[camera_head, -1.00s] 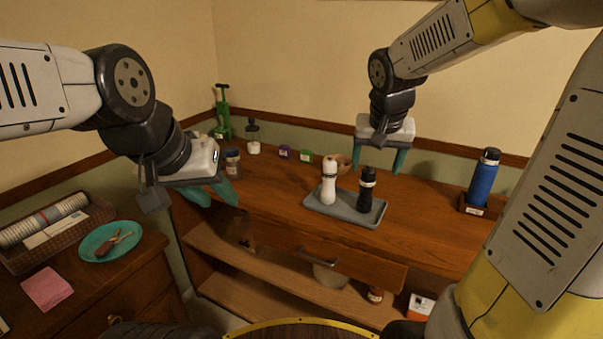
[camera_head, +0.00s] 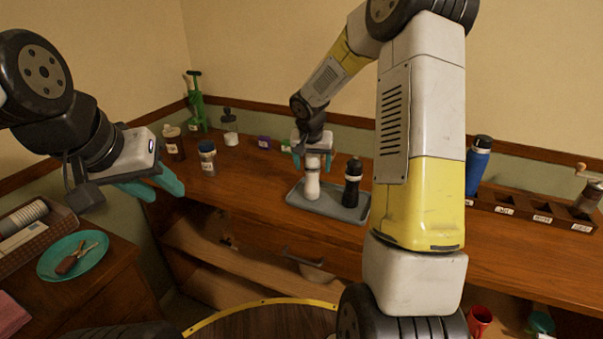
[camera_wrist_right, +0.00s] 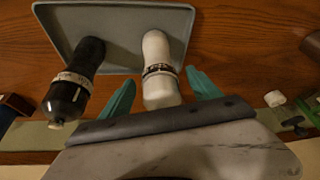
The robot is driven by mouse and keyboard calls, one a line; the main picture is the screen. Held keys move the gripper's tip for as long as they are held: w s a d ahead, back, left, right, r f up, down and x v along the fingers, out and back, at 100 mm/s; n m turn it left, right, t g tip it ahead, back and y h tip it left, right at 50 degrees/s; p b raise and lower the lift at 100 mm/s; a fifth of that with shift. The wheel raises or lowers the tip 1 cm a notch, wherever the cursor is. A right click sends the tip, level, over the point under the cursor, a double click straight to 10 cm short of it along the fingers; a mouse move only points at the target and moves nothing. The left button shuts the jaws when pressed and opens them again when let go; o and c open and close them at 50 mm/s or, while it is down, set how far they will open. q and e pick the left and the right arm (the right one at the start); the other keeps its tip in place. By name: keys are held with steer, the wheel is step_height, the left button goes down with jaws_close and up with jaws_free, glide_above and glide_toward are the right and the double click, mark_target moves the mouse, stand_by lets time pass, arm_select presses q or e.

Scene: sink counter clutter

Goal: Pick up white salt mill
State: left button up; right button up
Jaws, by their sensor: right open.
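The white salt mill (camera_head: 312,186) stands upright on a grey tray (camera_head: 339,211) on the wooden counter. It also shows in the right wrist view (camera_wrist_right: 156,52), with a dark band with lettering around it. My right gripper (camera_head: 312,160) is open at the top of the mill, with one teal finger on each side. In the right wrist view my right gripper (camera_wrist_right: 162,86) straddles the mill's upper part, with gaps visible beside it. The gripper partly hides the mill's top in the head view. My left gripper (camera_head: 168,193) is open and empty at the left, away from the tray.
A black mill (camera_head: 352,184) stands close on the right of the white one, on the same tray. Jars (camera_head: 207,158) stand at the counter's left. Counter left of the tray is clear.

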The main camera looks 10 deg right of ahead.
steer(key=shift+w+f, duration=0.2)
steer(key=shift+f, duration=0.4)
jaws_close()
steer(key=shift+r, duration=0.15)
